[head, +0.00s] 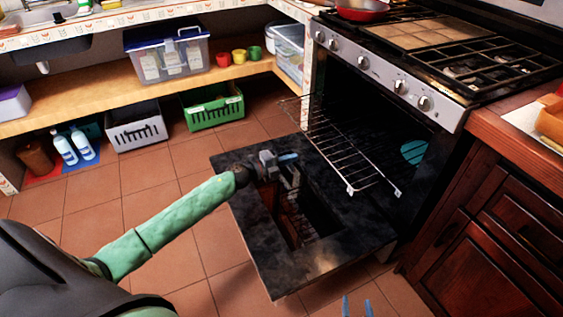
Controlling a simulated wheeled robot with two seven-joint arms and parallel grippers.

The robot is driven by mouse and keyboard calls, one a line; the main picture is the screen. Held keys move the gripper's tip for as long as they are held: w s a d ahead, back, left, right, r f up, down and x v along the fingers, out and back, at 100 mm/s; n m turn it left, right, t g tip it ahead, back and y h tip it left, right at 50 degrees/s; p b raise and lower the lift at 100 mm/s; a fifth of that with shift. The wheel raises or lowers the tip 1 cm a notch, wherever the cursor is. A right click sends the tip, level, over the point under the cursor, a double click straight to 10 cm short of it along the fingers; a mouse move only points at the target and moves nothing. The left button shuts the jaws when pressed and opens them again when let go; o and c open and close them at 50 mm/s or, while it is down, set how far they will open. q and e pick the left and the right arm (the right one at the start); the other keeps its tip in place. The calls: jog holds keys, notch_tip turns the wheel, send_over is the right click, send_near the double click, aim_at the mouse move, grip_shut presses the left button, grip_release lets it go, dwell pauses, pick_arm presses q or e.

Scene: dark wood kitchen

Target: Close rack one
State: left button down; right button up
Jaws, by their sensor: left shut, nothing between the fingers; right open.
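The oven (400,130) stands at the right with its black door (335,262) folded down flat. A wire rack (340,145) sticks out of the oven above the door. My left gripper (288,168) is over the door, in front of the rack's outer edge. It is shut and empty, and it looks apart from the rack, though exact depth is hard to tell.
A teal round item (413,152) sits inside the oven. The dark wood cabinet (490,240) bounds the right. A green basket (212,106) and a grey basket (136,127) stand at the back under the shelf (105,105). The tiled floor (140,190) left of the door is clear.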

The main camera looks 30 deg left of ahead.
pick_arm(q)
jog(key=x, duration=0.8)
pick_arm(e)
jog(key=shift+w+r+t, duration=0.15)
jog(key=shift+w+r, duration=0.15)
jog(key=shift+r, duration=0.25)
jog(key=shift+w+r+t, duration=0.15)
jog(key=shift+w+r, duration=0.1)
jog(key=shift+r, duration=0.25)
pick_arm(q)
jog(key=shift+w+d, duration=0.1)
